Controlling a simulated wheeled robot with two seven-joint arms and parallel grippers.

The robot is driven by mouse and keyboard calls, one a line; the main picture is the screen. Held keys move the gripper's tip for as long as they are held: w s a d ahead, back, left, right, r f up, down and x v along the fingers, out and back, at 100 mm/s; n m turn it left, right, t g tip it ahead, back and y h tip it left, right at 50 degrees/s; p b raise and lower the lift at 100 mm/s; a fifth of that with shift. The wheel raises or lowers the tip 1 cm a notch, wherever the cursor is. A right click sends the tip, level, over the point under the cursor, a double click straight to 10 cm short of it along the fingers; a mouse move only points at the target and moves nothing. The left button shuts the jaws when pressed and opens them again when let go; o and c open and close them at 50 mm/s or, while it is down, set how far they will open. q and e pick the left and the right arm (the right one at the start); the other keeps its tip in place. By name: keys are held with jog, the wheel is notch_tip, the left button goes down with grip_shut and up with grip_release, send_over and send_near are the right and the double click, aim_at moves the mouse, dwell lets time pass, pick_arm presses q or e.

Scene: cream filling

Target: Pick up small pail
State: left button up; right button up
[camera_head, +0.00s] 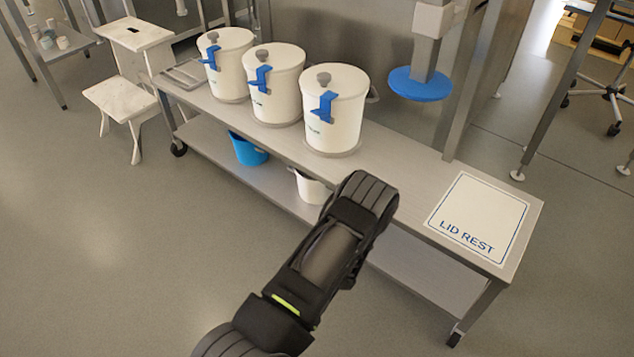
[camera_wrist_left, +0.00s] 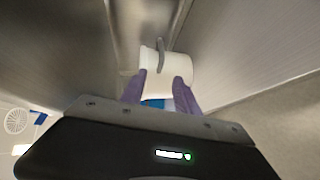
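A small white pail (camera_head: 310,188) stands on the lower shelf of the steel bench, partly hidden by my arm in the head view. In the left wrist view the white pail (camera_wrist_left: 165,70) shows with a grey handle across it, just beyond my left fingertips. My left gripper (camera_wrist_left: 160,78) has its two purple fingers apart, overlapping the near edge of the pail; I cannot tell whether they touch it. In the head view the left gripper is hidden below the bench top. A blue pail (camera_head: 248,150) stands further left on the same shelf. My right gripper is not in view.
The lower shelf (camera_head: 430,275) is bare at right.

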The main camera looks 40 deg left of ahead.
pick_arm(q)
jog(key=b+x, duration=0.1)
jog(key=x, duration=0.1)
jog(key=shift+w+a, duration=0.15)
jog(key=shift+w, duration=0.05)
jog(key=shift+f, duration=0.1)
jog(key=shift+w+a+f+b, duration=0.2)
jog(key=shift+w+b, duration=0.1)
jog(key=shift+b, duration=0.1)
jog(key=b+x, duration=0.2)
jog(key=x, duration=0.1)
jog(key=shift+w+f, duration=0.1)
jog(key=shift+w, duration=0.2)
jog(key=shift+w+a, duration=0.35)
jog(key=shift+a, duration=0.05)
jog(key=shift+c, duration=0.4)
grip_shut()
